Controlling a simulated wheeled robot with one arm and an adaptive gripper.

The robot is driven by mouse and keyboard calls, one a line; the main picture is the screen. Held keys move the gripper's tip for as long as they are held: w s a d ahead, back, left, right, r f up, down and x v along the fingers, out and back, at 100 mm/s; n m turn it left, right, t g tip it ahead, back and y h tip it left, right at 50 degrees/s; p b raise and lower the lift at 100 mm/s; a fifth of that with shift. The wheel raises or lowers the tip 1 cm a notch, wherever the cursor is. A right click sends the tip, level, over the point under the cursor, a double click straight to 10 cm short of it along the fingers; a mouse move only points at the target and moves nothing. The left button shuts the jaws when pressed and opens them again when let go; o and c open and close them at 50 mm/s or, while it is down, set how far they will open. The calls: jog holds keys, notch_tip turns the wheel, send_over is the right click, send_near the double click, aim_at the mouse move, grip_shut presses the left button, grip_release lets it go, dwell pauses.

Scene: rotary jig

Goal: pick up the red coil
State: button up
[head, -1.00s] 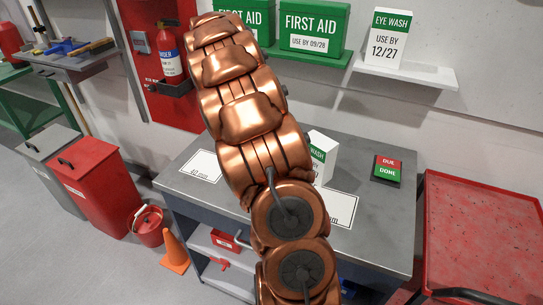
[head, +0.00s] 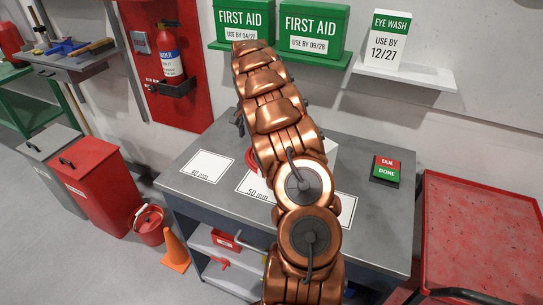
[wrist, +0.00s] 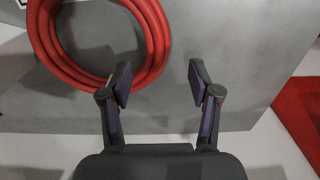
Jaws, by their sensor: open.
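The red coil (wrist: 157,48) is a thick ring of several turns at the upper left of the wrist view, cut off by the top edge. In the head view only a small red arc of the coil (head: 250,162) shows beside my arm, near the 50 mm card. My gripper (wrist: 160,84) is open and empty. Its left finger is close to the coil's lower right side and overlaps it in the picture; I cannot tell whether they touch. The right finger is clear of the coil, over bare grey surface.
The grey bench (head: 345,165) bears a 40 mm card (head: 208,165), a 50 mm card (head: 255,184) and a red-and-green DUE/DONE sign (head: 386,169). An eye wash box (head: 388,40) stands on a wall shelf. A red-topped table (head: 480,230) is at the right.

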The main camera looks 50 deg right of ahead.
aim_at(252, 148)
jog(key=shift+s+a+f+p, duration=0.15)
jog(key=shift+f+p, duration=0.25)
jog(key=shift+f, duration=0.5)
jog(key=shift+s+a+f+p, duration=0.1)
jog(key=shift+f+p, duration=0.35)
jog(key=shift+f, duration=0.4)
jog(key=shift+s+a+f+p, duration=0.15)
jog(key=shift+f+p, duration=0.25)
jog(key=shift+f, duration=0.5)
jog(key=shift+w+f, duration=0.1)
jog(key=shift+f, duration=0.25)
jog(key=shift+c, duration=0.4)
jog(key=shift+d, duration=0.1)
grip_shut()
jog(key=shift+r, duration=0.1)
